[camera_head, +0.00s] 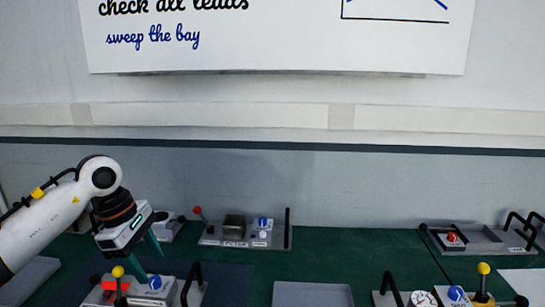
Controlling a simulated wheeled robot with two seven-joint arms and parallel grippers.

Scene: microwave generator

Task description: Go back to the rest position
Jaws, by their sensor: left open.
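My left gripper (143,257) hangs from the white arm at the left, with its greenish fingers pointing down and apart. Nothing shows between them. It is above and just behind a grey device (185,292) with a yellow-knobbed lever, a red part, a blue knob and a black handle. The gripper and arm partly hide a smaller grey device (167,229) behind. My right gripper does not show.
A panel with a red-knobbed lever (270,236) stands at the back middle. A panel with a red button (477,241) is at the back right. A front-right device has a gauge (423,299). A flat grey plate (313,295) lies front centre. The green middle surface (350,255) is clear.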

